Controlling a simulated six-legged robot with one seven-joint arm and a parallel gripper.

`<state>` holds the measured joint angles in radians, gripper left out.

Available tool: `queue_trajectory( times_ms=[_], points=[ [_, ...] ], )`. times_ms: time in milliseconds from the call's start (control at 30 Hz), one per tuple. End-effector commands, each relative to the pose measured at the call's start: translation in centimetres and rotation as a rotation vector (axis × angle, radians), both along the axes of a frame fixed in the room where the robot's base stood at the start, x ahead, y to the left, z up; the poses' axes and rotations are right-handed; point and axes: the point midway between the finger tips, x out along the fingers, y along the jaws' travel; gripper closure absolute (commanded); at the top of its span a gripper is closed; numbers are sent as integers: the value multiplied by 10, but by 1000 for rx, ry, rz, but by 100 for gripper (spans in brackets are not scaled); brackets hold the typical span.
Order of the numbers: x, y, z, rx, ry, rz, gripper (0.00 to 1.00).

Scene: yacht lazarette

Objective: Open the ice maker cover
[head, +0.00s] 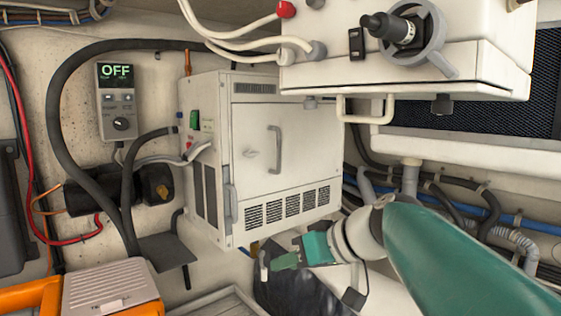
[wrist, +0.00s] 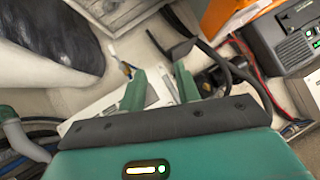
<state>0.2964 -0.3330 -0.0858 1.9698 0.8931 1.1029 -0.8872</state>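The ice maker (head: 265,150) is a white box in the middle of the head view. Its front cover (head: 250,160) looks shut, with a vertical grey handle (head: 274,150) near the middle and a vent grille below. My gripper (head: 272,262) is below the ice maker's front lower edge, apart from the handle. In the wrist view the two green fingers of my gripper (wrist: 160,85) stand apart with a gap between them and hold nothing. The handle cannot be made out in the wrist view.
A white unit (head: 400,70) with a black knob overhangs at the upper right. A control panel (head: 116,100) reading OFF hangs on the left wall, beside thick black hoses. A black bag (head: 295,292) lies below my gripper. An orange case (head: 30,298) stands at lower left.

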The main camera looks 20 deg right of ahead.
Motion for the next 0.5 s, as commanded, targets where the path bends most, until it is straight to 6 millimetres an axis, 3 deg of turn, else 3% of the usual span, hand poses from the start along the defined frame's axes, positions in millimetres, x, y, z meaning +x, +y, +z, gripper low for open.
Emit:
queue_trajectory(
  times_ms=[100,300,500],
  points=[
    [35,-32,45,45,-174,29,68],
    [74,-93,118,52,-510,54,68],
    [86,-129,156,22,-704,51,68]
  ],
)
